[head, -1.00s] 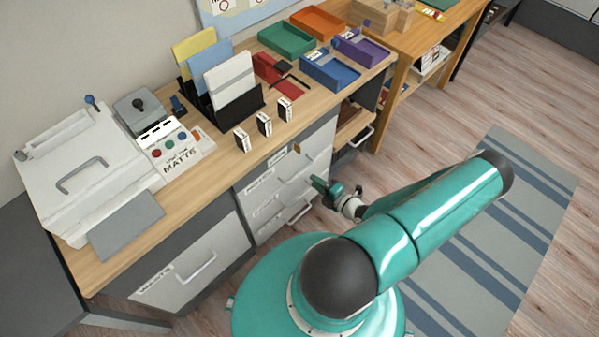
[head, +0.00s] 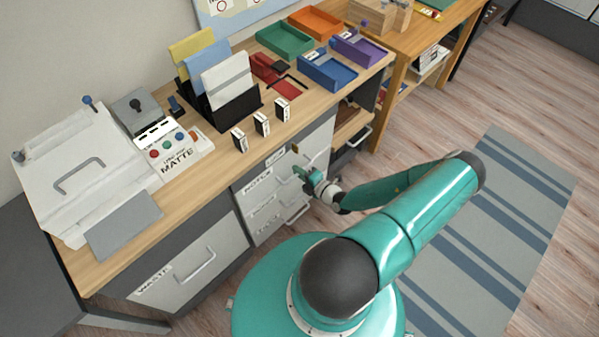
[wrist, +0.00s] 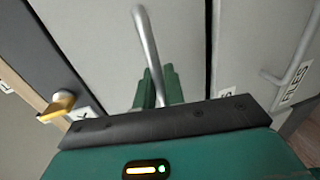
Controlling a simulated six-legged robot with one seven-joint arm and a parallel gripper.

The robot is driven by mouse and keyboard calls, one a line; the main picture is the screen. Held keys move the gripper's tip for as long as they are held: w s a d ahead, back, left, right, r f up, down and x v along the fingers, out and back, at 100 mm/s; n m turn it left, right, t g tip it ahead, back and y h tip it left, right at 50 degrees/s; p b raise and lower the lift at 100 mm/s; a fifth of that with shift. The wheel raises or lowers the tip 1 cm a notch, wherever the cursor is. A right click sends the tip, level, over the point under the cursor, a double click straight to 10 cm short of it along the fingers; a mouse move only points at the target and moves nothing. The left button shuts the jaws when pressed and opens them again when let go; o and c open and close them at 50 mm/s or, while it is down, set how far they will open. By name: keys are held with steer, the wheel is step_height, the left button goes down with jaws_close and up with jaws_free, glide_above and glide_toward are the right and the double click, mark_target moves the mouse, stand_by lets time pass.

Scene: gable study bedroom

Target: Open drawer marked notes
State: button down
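The drawer marked notes (head: 250,191) is the top pale grey front in the low unit under the desk, and it looks shut. Its label (head: 258,179) reads NOTES in the head view. My gripper (head: 303,176) is at the right part of this front, over its handle. In the wrist view a grey bar handle (wrist: 148,45) runs down between the green fingers of my gripper (wrist: 159,90). The fingers are close on both sides of the bar. Whether they press on it I cannot tell.
More drawers with bar handles (head: 297,213) lie below; one label reads FILES (wrist: 290,92) in the wrist view. A yellow-orange catch (wrist: 57,106) sits near the top edge. A WASTE drawer (head: 185,270) is at left. The striped rug (head: 500,235) is clear.

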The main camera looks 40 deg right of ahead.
steer(key=shift+s, duration=0.1)
steer(key=f+v, duration=0.2)
steer(key=v, duration=1)
steer(key=s+a+f+v, duration=0.1)
steer(key=f+v, duration=0.2)
steer(key=v, duration=1)
steer(key=shift+d, duration=0.35)
steer(key=shift+s+f, duration=0.1)
steer(key=c, duration=1.6)
jaws_free()
steer(key=shift+o, duration=0.2)
steer(key=v, duration=1.3)
steer(key=shift+s, duration=0.35)
